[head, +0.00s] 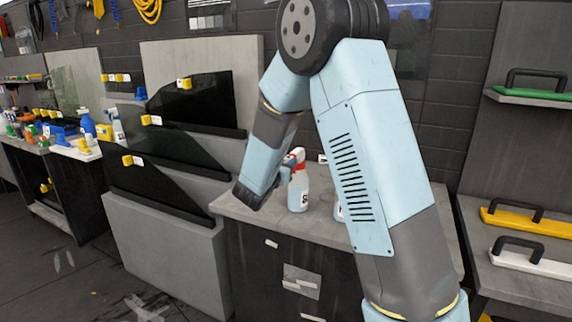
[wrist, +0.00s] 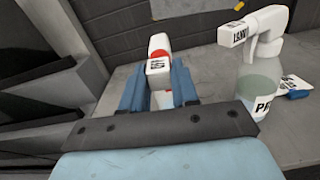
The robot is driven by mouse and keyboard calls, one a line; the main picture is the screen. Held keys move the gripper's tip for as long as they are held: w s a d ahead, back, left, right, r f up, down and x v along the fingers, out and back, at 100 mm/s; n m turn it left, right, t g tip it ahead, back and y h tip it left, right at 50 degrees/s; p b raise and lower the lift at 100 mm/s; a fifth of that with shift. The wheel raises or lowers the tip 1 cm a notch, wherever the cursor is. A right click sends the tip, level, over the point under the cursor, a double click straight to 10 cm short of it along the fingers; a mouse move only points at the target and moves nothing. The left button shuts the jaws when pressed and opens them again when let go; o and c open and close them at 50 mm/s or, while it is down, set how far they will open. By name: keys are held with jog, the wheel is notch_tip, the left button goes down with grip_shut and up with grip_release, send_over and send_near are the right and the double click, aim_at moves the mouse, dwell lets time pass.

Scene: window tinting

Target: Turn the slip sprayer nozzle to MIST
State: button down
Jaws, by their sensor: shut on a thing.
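The slip sprayer (head: 298,192) is a white bottle with a red and white spray head, upright on the grey bench top; its label is partly readable as "S...". In the wrist view its white nozzle (wrist: 158,66) faces me, with a small dark-lettered label I cannot read surely. My gripper (wrist: 158,88) is shut on the nozzle, one blue finger on each side. It also shows in the head view (head: 283,172), reaching the spray head from the left. The lower bottle is mostly hidden in the wrist view.
A second sprayer (wrist: 262,70), white-headed with a "PR..." label, stands close to the right. A blue-handled tool (wrist: 291,88) lies beside it. Dark tinted panes (head: 165,155) lean at the left. Yellow and white handled tools (head: 530,220) sit on the right bench.

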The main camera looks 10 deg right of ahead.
jog(key=m, duration=0.8)
jog(key=shift+m, duration=0.3)
jog(key=m, duration=0.4)
jog(key=shift+m, duration=2.1)
jog(key=c, duration=0.9)
grip_release()
